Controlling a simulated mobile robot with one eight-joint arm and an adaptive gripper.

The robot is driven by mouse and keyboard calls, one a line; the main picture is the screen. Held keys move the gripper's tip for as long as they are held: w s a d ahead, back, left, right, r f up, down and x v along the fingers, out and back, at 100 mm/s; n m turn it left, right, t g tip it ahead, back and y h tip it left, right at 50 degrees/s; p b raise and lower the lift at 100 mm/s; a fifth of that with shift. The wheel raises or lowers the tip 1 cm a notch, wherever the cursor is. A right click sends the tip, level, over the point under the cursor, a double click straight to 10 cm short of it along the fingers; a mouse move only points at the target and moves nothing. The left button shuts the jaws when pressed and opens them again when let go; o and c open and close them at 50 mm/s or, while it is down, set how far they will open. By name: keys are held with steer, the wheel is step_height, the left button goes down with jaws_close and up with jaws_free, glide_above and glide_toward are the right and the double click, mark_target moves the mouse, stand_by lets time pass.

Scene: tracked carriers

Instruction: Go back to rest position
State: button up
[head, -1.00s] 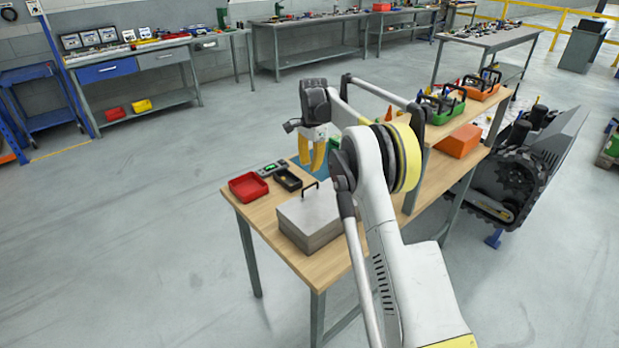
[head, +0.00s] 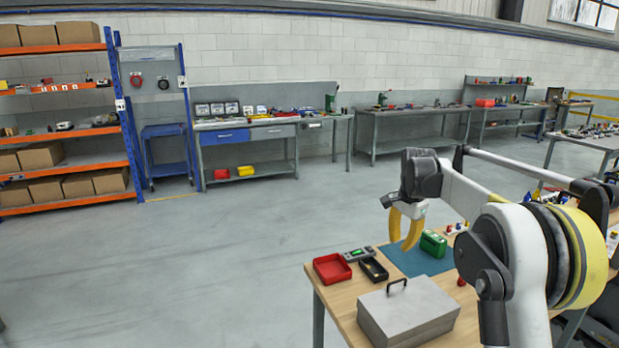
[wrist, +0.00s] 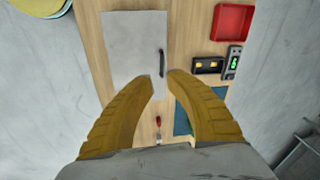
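My gripper (head: 403,244) has two curved yellow fingers and hangs above the wooden workbench (head: 345,300) in the head view. In the wrist view my gripper (wrist: 160,78) shows a gap between its fingertips, with nothing held. A grey metal box with a dark handle (head: 408,315) stands at the bench's near side; it also shows in the wrist view (wrist: 130,42). The fingers overlap the box's lower edge in the wrist picture but appear well above it.
On the bench are a red tray (head: 332,268), a black tray (head: 373,269), a small device with a green screen (head: 357,254), a blue mat (head: 415,264) and a green case (head: 433,244). Orange shelving (head: 60,140) and wall benches stand behind. Open floor (head: 180,270) lies left.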

steer(key=s+a+r+n+t+b, duration=0.1)
steer(key=s+a+r+n, duration=0.15)
steer(key=s, duration=0.45)
steer(key=s+a+r+n+t, duration=0.1)
steer(key=s+a+r+n, duration=0.15)
steer(key=s, duration=0.45)
steer(key=s+a+r+n+t+b, duration=0.1)
steer(key=s+a+r, duration=0.15)
steer(key=s, duration=0.55)
steer(key=s+a+f+n+t, duration=0.1)
steer(key=s+f+n, duration=0.2)
steer(key=s, duration=0.6)
steer(key=s+a+f+n+t+b, duration=0.1)
steer(key=s+f+n, duration=0.2)
steer(key=s+f, duration=0.3)
steer(key=s, duration=0.3)
steer(key=shift+f+t, duration=0.25)
steer(key=shift+t, duration=0.05)
steer(key=shift+d, duration=0.1)
